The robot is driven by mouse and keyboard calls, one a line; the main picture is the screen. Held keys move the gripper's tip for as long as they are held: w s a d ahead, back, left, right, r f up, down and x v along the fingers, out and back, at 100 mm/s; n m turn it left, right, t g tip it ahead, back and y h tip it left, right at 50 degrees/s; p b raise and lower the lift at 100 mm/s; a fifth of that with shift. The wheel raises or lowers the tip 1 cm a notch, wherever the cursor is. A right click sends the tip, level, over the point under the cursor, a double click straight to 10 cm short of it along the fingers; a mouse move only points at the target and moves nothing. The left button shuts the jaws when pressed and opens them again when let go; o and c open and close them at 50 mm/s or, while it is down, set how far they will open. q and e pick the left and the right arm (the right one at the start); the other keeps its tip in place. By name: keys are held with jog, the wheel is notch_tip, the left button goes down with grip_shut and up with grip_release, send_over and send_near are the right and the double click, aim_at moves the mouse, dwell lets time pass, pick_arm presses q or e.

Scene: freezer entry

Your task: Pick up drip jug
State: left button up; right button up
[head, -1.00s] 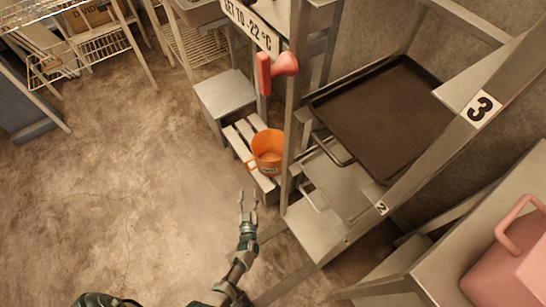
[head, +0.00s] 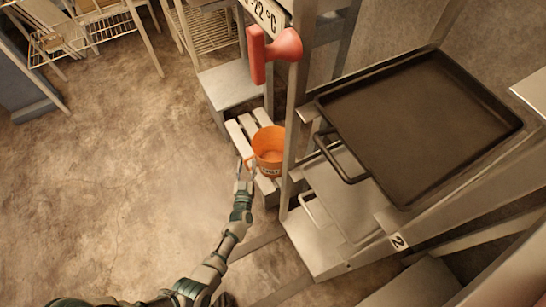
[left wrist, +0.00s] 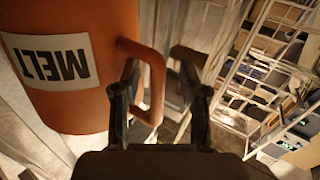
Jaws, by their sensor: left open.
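The drip jug (head: 268,146) is orange and stands on a low slatted stand (head: 240,132) beside the tray rack. In the left wrist view the jug (left wrist: 85,110) fills the left side, with a white label reading MELT, and its handle (left wrist: 150,80) points toward the gripper. My left gripper (head: 245,172) is at the jug's handle side in the head view. In the left wrist view my left gripper (left wrist: 160,88) is open, with its fingers on either side of the handle; I cannot tell whether they touch it. My right gripper is not in view.
A rack with a dark tray (head: 420,125) stands right of the jug, its post close by. A red handle-like fitting (head: 272,52) hangs above. A small metal step (head: 230,90) stands behind. Open concrete floor (head: 110,180) lies to the left.

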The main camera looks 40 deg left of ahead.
pick_arm(q)
jog(key=shift+d+r, duration=0.15)
jog(key=shift+d, duration=0.05)
grip_shut()
jog(key=shift+a, duration=0.1)
